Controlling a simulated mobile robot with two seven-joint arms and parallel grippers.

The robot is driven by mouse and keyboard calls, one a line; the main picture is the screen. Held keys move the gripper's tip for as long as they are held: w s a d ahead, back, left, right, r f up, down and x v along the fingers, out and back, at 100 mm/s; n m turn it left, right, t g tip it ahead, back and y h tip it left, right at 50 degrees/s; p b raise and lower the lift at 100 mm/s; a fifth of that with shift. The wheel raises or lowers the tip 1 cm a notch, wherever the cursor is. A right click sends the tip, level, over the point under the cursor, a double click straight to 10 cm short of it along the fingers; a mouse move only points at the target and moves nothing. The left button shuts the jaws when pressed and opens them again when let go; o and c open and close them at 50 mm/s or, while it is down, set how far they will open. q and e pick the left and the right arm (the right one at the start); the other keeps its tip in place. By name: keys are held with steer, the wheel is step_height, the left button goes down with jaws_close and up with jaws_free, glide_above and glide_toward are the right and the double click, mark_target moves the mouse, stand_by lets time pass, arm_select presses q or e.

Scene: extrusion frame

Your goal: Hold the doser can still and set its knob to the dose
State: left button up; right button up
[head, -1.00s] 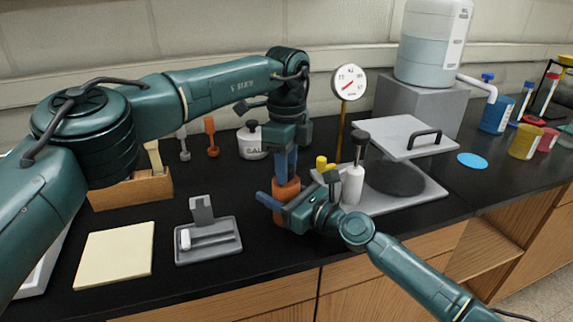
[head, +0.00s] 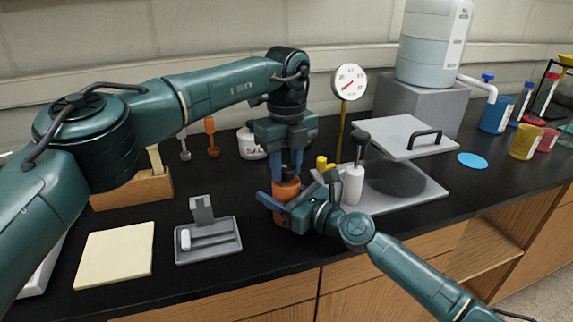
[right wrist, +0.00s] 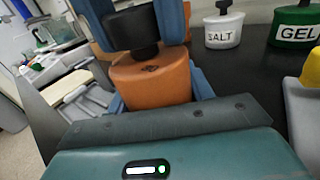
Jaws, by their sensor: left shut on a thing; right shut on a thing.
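The doser can (head: 287,188) is orange and stands upright near the front of the black bench; it fills the middle of the right wrist view (right wrist: 150,82). Its dark knob (right wrist: 131,28) is on top, partly hidden by blue fingers. My left gripper (head: 290,171) comes down from above and is shut on the knob, with a finger on either side. My right gripper (head: 283,204) comes in low from the right and is shut around the can's body. Dose markings on the can are too small to read.
A scale-like dial gauge (head: 349,82) on a post and a white bottle (head: 353,185) stand close right, by a grey press with a lid (head: 405,137). A salt pot (head: 246,142) is behind. A grey tray (head: 208,241) and cream pad (head: 115,254) lie left.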

mark_target(287, 168)
stand_by(0.4)
arm_select(q)
steer(key=o, duration=1)
step_height(287, 168, up, 12)
steer(key=shift+r, duration=0.1)
arm_select(e)
steer(key=o, duration=1.1)
steer(key=shift+o, duration=0.2)
